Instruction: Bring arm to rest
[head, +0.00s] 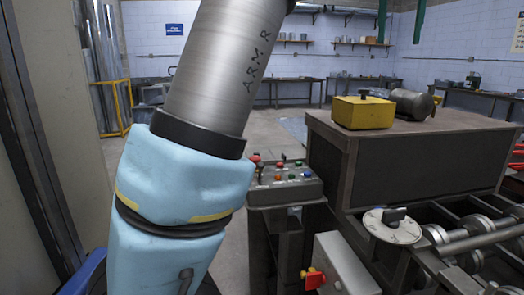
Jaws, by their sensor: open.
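My arm fills the left-centre of the head view, with a metal link marked "ARM R" above a light-blue covered joint. My gripper is not in view, so its jaws and anything near them cannot be seen. The arm hides part of the floor and back wall behind it. No contact between the visible arm and the machine shows.
A control box (287,187) with coloured buttons stands right of my arm. Beyond it is a roller machine with a dial (392,226) and rollers (478,243). A yellow box (363,111) and a metal cylinder (412,103) sit on its top. Open floor (277,122) lies behind.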

